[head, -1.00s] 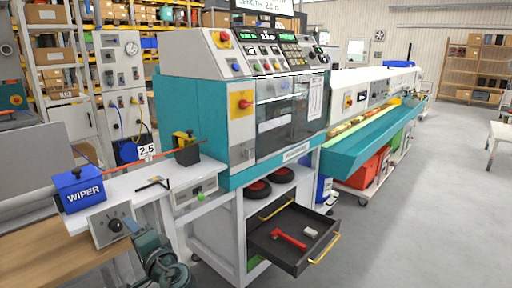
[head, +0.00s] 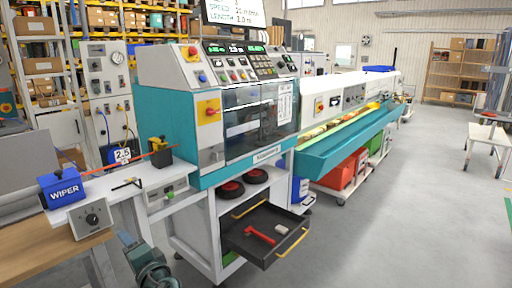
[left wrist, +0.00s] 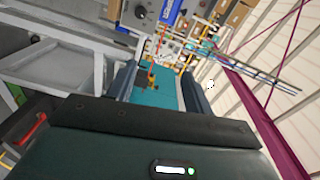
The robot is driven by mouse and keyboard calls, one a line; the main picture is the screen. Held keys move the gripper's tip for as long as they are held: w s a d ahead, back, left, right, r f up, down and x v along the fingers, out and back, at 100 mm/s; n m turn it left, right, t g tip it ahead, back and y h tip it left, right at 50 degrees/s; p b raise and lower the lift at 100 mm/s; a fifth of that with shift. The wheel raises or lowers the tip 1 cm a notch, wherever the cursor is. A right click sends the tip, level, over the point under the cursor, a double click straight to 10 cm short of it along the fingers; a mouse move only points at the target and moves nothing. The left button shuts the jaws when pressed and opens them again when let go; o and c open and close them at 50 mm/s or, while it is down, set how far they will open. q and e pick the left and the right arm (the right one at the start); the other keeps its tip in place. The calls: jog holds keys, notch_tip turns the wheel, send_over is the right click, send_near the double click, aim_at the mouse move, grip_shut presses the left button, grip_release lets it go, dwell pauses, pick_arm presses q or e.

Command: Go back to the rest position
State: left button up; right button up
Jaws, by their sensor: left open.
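My left gripper (left wrist: 158,75) is open in the left wrist view, its two dark fingers apart with nothing held between them. Beyond the fingers shows the teal machine (left wrist: 172,92). In the head view my left arm and gripper (head: 140,256) are at the bottom left edge, below the white bench and in front of the machine's lower frame, partly cut off. The teal and white cable machine (head: 165,128) stands in the middle, with a control panel on top. My right gripper is not in view.
An open dark drawer (head: 236,243) juts out under the machine, holding a red tool (head: 260,236). The blue wiper block (head: 63,187) sits on the bench at left. A teal trough (head: 340,148) extends right.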

pick_arm(q)
jog(key=s+d+f+g+h+p, duration=0.1)
jog(key=s+d+f+h, duration=0.4)
jog(key=f, duration=0.4)
jog(key=s+d+f+h, duration=0.3)
jog(key=s+f+h, duration=0.2)
jog(key=s+f, duration=0.3)
jog(key=s+d+f+n+h+p, duration=0.1)
jog(key=s+d+n+h, duration=0.3)
jog(key=s, duration=0.9)
jog(key=d+h, duration=0.2)
jog(key=d, duration=0.1)
jog(key=shift+s+f, duration=0.2)
